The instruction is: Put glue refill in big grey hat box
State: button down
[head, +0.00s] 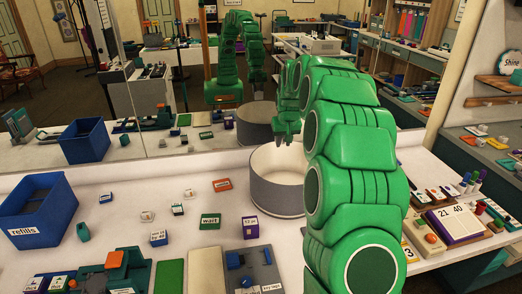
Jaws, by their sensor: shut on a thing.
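The big grey hat box (277,196) is a round, open tub with a pale inside, standing on the white table right of the middle. My gripper (286,139) points down over the box's back part, above the rim. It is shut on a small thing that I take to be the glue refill. The fingers hide nearly all of it, so I cannot make out its shape or label. My green arm covers the right edge of the box. No other glue refill can be told apart on the table.
A blue bin labelled "refills" (38,212) stands at the left. Small blocks and a green "wast" label (210,220) lie between. A purple box (250,228) stands just left of the hat box. A mirror behind the table repeats the scene. Books and bottles crowd the right.

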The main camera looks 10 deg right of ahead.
notch_tip(320, 180, down, 10)
jog(key=d, duration=0.3)
jog(key=shift+s+t, duration=0.15)
jog(key=shift+t, duration=0.15)
dwell(0.9)
jog(key=shift+r, duration=0.1)
jog(key=c, duration=0.8)
grip_release()
notch_tip(320, 180, up, 7)
dwell(0.4)
